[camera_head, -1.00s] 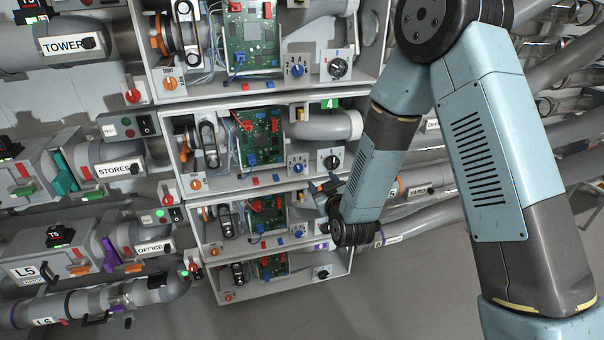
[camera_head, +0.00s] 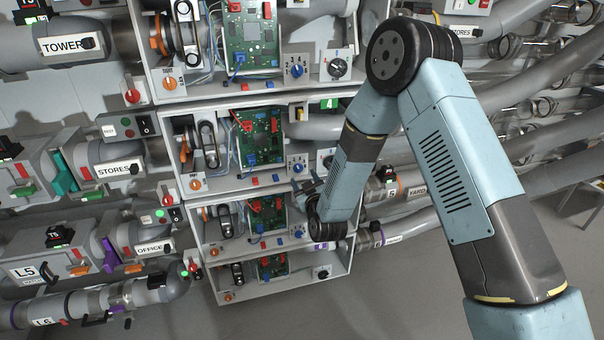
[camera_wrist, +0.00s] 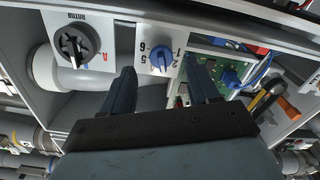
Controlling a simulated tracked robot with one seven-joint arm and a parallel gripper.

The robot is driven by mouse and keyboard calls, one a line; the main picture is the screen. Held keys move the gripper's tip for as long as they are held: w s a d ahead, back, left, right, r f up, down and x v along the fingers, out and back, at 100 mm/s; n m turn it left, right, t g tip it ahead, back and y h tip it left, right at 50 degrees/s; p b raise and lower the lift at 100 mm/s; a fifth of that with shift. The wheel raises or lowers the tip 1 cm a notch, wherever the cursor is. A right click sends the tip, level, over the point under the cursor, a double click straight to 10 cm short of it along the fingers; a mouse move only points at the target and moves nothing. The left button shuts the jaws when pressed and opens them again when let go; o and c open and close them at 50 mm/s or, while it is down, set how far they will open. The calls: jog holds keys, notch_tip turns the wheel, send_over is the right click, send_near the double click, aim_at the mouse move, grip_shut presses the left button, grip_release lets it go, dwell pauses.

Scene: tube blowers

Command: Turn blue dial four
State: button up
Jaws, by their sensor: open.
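In the wrist view a blue dial (camera_wrist: 161,58) sits on a white plate with numbers around it. My gripper (camera_wrist: 160,68) is open, its two dark fingers either side of the dial in the picture; whether they reach around it I cannot tell. In the head view my gripper (camera_head: 308,187) is beside the second open box from the top, just below that box's blue dial (camera_head: 298,167). A green label 4 (camera_head: 329,103) is on that box's top edge. Other blue dials are on the top box (camera_head: 297,70) and the third box (camera_head: 298,233).
A black dial marked ROTOR (camera_wrist: 74,45) is left of the blue dial in the wrist view. A green circuit board (camera_wrist: 225,72) and an orange-handled lever (camera_wrist: 285,107) are to its right. Large grey pipes (camera_head: 545,155) run behind my arm. Free floor lies below the boxes.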

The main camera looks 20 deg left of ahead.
aim_at(300, 171)
jog(key=shift+x, duration=2.55)
